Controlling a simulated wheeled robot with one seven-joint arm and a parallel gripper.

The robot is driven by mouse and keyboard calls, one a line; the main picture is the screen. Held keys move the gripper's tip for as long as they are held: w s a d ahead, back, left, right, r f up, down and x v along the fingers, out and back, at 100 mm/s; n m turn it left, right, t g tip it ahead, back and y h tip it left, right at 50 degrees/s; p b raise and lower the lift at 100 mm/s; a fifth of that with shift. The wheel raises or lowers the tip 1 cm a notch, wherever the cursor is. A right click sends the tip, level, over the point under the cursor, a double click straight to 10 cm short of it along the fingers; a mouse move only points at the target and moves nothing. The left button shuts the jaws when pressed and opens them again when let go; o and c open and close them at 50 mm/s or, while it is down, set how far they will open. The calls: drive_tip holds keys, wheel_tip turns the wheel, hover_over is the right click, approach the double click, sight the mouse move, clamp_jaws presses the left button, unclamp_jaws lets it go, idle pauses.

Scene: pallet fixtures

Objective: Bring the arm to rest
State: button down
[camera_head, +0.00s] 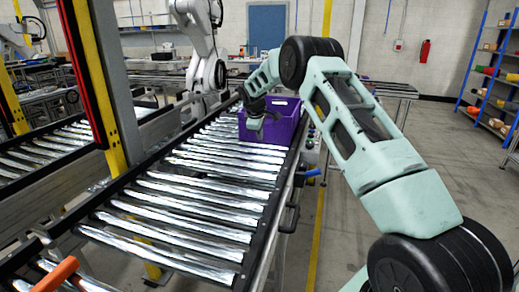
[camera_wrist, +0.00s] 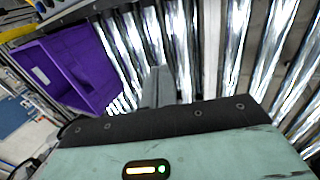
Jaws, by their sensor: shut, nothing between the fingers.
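My arm, pale green with black joints, reaches from the lower right of the head view up and over toward the roller conveyor (camera_head: 200,200). My gripper (camera_head: 258,124) hangs over the conveyor, in front of the purple crate in that view. In the wrist view the grey fingers of my gripper (camera_wrist: 158,80) are together, with nothing between them, and point over the rollers. The purple crate (camera_head: 284,126) stands on the far part of the conveyor. It also shows in the wrist view (camera_wrist: 85,60), left of the fingers. Its inside is mostly hidden in the head view.
Another robot arm (camera_head: 205,50) stands behind the conveyor. A blue shelf (camera_head: 490,80) with several bins is at the far right. The grey floor between shelf and conveyor is open.

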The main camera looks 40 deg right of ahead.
drive_tip(key=s+a+r+y, duration=0.15)
drive_tip(key=s+a, duration=0.35)
drive_tip(key=a, duration=0.7)
drive_tip(key=s+a+r+y+b, duration=0.1)
drive_tip(key=s+a+r, duration=0.2)
drive_tip(key=s+a, duration=0.55)
drive_tip(key=s+a+r+y, duration=0.2)
drive_tip(key=s+a, duration=0.1)
drive_tip(key=a, duration=1.1)
drive_tip(key=s+a+g, duration=0.1)
drive_tip(key=s+a, duration=0.3)
drive_tip(key=s, duration=0.4)
drive_tip(key=s+a+g, duration=0.1)
drive_tip(key=s+a, duration=0.4)
drive_tip(key=s, duration=0.2)
drive_tip(key=s+f, duration=0.3)
drive_tip(key=s, duration=1.6)
drive_tip(key=shift+d+n+g+b, duration=0.15)
drive_tip(key=shift+n+g+b, duration=0.15)
drive_tip(key=shift+g+b, duration=0.1)
